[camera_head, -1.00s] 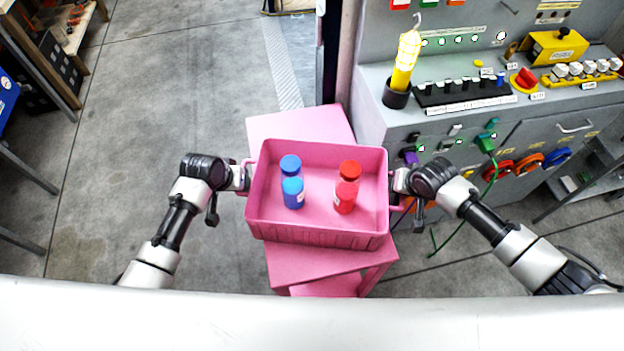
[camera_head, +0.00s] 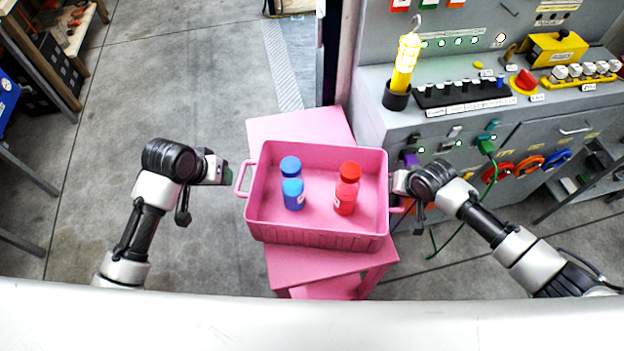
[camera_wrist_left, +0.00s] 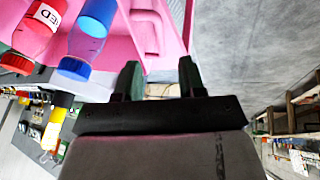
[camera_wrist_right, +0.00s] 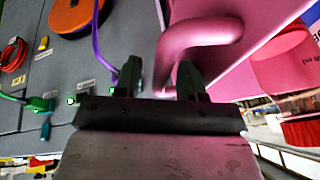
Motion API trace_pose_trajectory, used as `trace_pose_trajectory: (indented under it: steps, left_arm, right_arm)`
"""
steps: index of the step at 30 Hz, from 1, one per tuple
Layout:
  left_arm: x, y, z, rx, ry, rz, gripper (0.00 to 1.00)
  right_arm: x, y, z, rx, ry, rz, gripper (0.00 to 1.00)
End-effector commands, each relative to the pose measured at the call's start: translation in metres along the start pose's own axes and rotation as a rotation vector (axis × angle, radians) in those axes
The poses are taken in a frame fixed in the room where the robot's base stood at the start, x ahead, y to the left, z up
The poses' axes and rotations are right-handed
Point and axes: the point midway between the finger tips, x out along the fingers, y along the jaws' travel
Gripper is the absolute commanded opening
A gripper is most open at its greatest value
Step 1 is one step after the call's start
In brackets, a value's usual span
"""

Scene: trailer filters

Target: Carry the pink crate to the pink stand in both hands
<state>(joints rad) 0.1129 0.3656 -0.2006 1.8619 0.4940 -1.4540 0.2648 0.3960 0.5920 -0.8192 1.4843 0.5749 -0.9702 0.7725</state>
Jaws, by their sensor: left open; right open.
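My right gripper (camera_head: 398,184) is open at the crate's right handle. In the right wrist view the handle (camera_wrist_right: 205,33) passes by the open fingers (camera_wrist_right: 157,80).
A grey control panel bench (camera_head: 450,125) stands close to the right of the stand, with a yellow lamp (camera_head: 405,62) and coloured cables. Shelving (camera_head: 40,65) stands at the far left. The floor (camera_head: 170,90) left of the crate is clear.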

Motion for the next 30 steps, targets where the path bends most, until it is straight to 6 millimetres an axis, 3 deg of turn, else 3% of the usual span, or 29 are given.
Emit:
trace_pose_trajectory:
  steps: [8,21,30]
  left_arm:
    - [-0.014,0.0,0.0,0.001,0.0,-0.002,0.4]
    - [-0.013,0.0,0.0,0.001,0.0,-0.001,0.4]
    - [-0.013,0.0,0.0,0.001,0.0,-0.001,0.4]
  right_arm:
    - [-0.009,0.0,0.0,0.0,0.001,-0.001,0.4]
    - [-0.092,0.0,0.001,-0.002,0.001,0.0,0.4]
    - [-0.12,0.0,0.0,0.0,0.0,0.0,0.4]
